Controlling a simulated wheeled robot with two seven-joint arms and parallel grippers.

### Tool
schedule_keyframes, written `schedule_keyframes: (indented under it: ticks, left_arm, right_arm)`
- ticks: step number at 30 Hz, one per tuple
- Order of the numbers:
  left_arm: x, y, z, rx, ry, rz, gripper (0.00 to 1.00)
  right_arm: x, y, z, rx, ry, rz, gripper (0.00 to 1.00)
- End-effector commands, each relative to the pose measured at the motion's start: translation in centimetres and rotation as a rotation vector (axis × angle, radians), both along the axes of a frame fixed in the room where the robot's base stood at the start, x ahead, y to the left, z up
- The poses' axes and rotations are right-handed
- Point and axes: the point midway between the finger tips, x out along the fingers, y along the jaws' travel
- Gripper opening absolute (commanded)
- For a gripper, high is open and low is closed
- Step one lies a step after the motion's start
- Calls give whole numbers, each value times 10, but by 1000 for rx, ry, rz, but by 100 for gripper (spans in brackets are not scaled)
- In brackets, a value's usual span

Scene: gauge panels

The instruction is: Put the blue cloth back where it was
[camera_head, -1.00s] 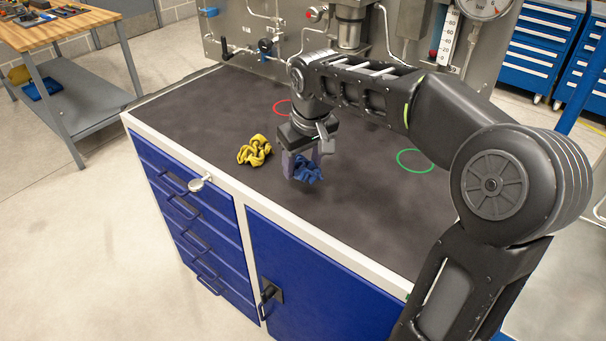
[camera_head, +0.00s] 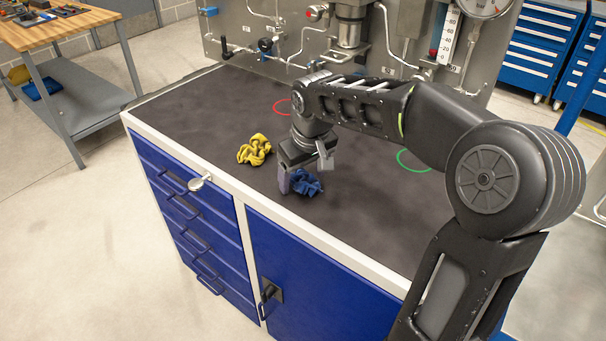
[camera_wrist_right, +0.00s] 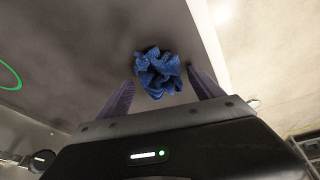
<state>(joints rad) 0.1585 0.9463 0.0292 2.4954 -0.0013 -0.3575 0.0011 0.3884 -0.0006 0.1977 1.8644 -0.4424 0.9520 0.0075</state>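The crumpled blue cloth (camera_head: 306,184) is at my right gripper (camera_head: 300,182), over the dark top of the blue cabinet bench. I cannot tell whether the cloth touches the bench top. My left gripper is not in view.
A crumpled yellow cloth (camera_head: 254,150) lies just left of my right gripper. A steel panel with pipes and gauges (camera_head: 290,35) stands at the back of the bench (camera_head: 190,105). The front right of the top is bare. A wooden table (camera_head: 75,22) stands at the left.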

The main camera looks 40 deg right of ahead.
Motion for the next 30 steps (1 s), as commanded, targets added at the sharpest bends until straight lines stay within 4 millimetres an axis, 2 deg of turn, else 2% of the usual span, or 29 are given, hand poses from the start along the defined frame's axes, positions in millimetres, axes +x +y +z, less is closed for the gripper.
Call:
schedule_keyframes:
  ticks: [8,13,17,24,30]
  left_arm:
    - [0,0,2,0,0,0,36]
    - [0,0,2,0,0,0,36]
    - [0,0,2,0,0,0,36]
    - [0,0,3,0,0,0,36]
    - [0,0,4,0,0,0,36]
  right_arm:
    - [0,0,2,0,0,0,77]
    - [-2,1,14,-1,-4,-1,77]
    - [-8,3,34,-2,-5,1,77]
    - [-21,7,83,0,-6,0,77]
    - [-30,10,111,0,-2,1,77]
